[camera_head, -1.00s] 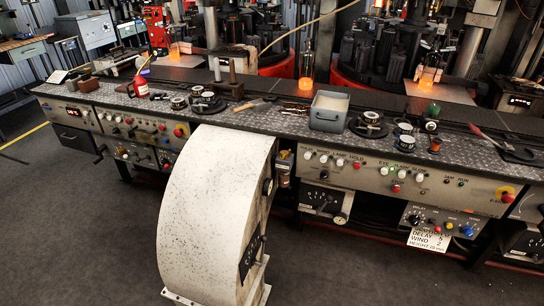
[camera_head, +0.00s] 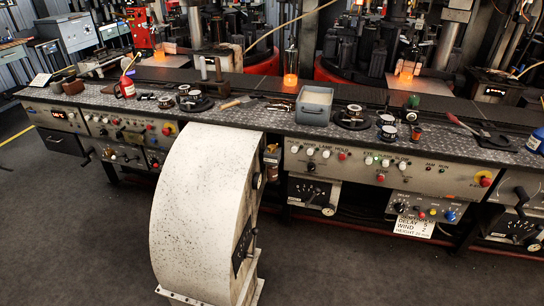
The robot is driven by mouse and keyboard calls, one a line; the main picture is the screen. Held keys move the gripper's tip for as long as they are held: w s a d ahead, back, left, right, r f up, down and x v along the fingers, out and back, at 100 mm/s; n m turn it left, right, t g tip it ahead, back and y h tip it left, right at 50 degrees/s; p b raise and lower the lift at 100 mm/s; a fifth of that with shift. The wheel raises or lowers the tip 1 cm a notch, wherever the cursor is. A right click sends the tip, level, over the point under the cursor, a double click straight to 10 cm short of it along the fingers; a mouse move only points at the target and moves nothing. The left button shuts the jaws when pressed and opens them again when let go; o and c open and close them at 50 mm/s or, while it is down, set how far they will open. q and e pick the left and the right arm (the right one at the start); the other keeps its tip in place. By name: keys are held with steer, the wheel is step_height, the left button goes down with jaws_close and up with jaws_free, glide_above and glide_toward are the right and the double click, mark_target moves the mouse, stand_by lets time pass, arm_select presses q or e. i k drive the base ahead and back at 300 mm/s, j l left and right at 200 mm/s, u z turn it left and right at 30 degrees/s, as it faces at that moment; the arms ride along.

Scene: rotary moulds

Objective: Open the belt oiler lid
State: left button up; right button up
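A small fitting with a brass-coloured top (camera_head: 272,155) hangs at the bench's front edge, just right of the large white curved guard (camera_head: 205,205). It may be the belt oiler, but it is too small to be sure, and I cannot tell whether its lid is open or shut. Neither of my grippers shows in the head view.
A long metal-topped bench (camera_head: 262,119) crosses the view with control panels below. On it are a grey bin (camera_head: 315,106), a red oil can (camera_head: 127,88) and a red-handled tool (camera_head: 462,124). Glowing bottles (camera_head: 290,82) stand behind. Dark floor in front is clear.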

mark_target(271, 146)
steer(key=k, duration=0.1)
steer(key=i+z, duration=0.5)
steer(key=i+j+z, duration=0.15)
steer(key=i+z, duration=0.15)
steer(key=z, duration=0.15)
